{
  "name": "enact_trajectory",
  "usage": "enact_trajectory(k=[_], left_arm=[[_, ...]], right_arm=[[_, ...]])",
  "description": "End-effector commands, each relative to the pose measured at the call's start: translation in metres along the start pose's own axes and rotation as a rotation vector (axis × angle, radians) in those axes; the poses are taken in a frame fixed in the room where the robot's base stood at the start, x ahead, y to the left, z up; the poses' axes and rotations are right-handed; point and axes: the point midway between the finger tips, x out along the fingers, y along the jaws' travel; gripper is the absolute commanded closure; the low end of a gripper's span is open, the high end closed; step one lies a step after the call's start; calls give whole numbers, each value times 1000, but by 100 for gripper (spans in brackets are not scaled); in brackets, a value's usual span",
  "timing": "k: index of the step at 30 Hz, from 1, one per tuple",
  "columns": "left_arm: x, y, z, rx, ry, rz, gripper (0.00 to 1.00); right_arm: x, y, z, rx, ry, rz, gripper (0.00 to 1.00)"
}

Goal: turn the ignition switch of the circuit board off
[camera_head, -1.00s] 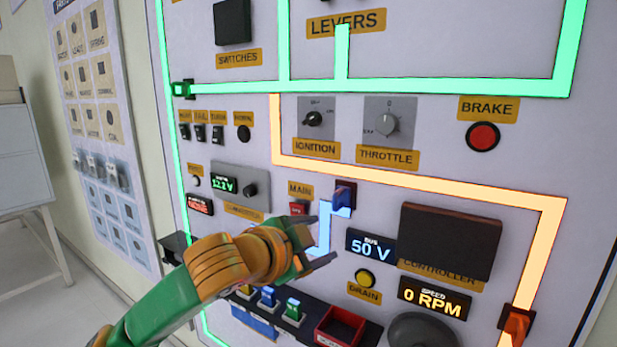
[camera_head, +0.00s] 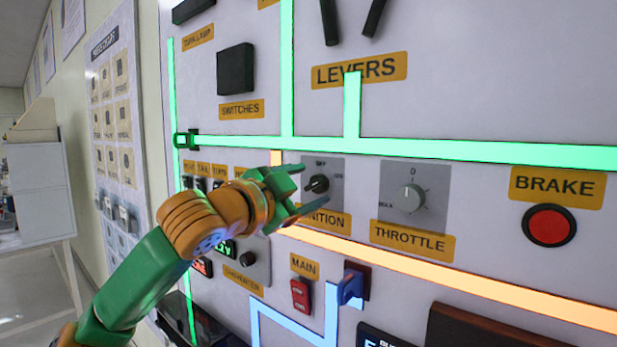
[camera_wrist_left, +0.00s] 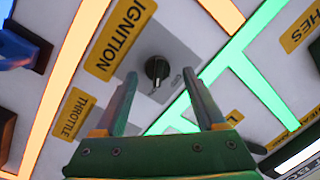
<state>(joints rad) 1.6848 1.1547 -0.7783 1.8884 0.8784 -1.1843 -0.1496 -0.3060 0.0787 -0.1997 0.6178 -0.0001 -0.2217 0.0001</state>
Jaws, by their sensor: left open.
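The ignition switch (camera_head: 317,184) is a black rotary knob on a grey plate, above a yellow IGNITION label (camera_head: 322,221) that my gripper partly covers. My left gripper (camera_head: 308,190) is open in front of the plate, with its fingers pointing at the knob. In the left wrist view the knob (camera_wrist_left: 158,68) shows beyond and between the two spread fingertips (camera_wrist_left: 160,82). The fingers look apart from the knob, not closed on it. The knob's exact setting is hard to read. My right gripper is not in view.
The throttle dial (camera_head: 411,197) is right of the ignition plate, and the red brake button (camera_head: 549,225) is further right. A red main switch (camera_head: 300,295) and a blue lever connector (camera_head: 351,287) sit below. Raised black levers (camera_head: 330,22) are at the top.

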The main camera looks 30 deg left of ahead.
Motion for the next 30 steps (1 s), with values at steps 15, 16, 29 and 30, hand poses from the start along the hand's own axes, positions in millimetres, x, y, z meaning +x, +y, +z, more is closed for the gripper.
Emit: enact_trajectory(k=[15,16,29,30], left_arm=[[4,1,0,1,1,0,95],[4,1,0,1,1,0,100],[4,0,0,-91,-7,8,100],[4,0,-1,-116,-8,11,100]], right_arm=[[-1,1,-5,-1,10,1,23],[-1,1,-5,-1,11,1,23],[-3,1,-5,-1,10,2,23],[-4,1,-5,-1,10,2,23]])
